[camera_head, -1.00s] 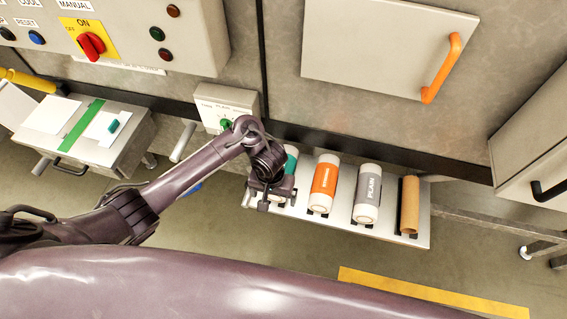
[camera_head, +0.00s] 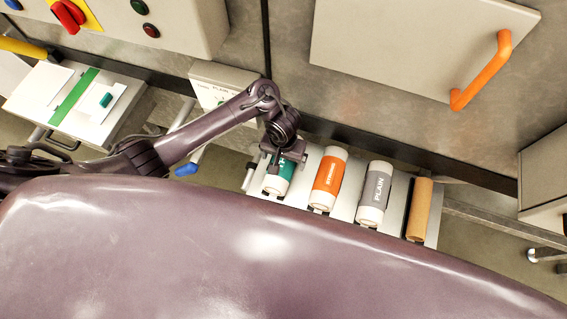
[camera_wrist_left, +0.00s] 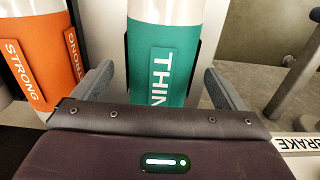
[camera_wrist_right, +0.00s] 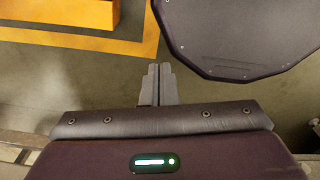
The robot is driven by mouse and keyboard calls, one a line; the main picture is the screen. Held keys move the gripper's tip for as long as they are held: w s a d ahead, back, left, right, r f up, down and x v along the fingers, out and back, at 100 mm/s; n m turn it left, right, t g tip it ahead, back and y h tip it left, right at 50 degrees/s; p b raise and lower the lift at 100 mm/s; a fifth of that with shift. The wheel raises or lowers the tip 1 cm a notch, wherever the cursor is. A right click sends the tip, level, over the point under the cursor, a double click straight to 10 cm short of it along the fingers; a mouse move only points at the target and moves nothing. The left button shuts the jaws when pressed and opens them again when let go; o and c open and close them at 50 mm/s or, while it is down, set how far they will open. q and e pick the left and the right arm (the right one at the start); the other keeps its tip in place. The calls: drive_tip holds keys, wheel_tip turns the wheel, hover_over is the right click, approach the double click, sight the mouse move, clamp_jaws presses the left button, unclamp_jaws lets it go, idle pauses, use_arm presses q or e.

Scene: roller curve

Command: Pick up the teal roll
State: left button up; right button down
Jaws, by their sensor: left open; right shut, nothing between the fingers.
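The teal roll (camera_head: 280,177) lies at the left end of a pale rack, its upper part hidden by my left gripper in the head view. In the left wrist view the teal roll (camera_wrist_left: 163,60), with white ends and "THIN" lettering, lies between the two spread fingers. My left gripper (camera_wrist_left: 165,88) is open, one finger on each side of the roll; contact cannot be told. It also shows from above in the head view (camera_head: 272,160). My right gripper (camera_wrist_right: 157,72) is shut and empty above the floor in the right wrist view; the head view does not show it.
The orange "STRONG" roll (camera_head: 328,180) lies right beside the teal one, then the grey "PLAIN" roll (camera_head: 376,190) and a brown tube (camera_head: 419,208). A cabinet door with an orange handle (camera_head: 482,70) stands behind. A control box (camera_head: 222,84) is behind my left arm.

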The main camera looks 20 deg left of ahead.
sight(283, 162)
use_arm(q)
wheel_tip(283, 162, down, 3)
drive_tip(key=shift+w+f+b, duration=0.1)
drive_tip(key=shift+b, duration=0.2)
drive_tip(key=c, duration=1.3)
drive_tip(key=shift+c, duration=0.5)
use_arm(e)
drive_tip(key=shift+w+d+f, duration=0.15)
drive_tip(key=shift+w+f, duration=0.3)
drive_tip(key=shift+w, duration=0.35)
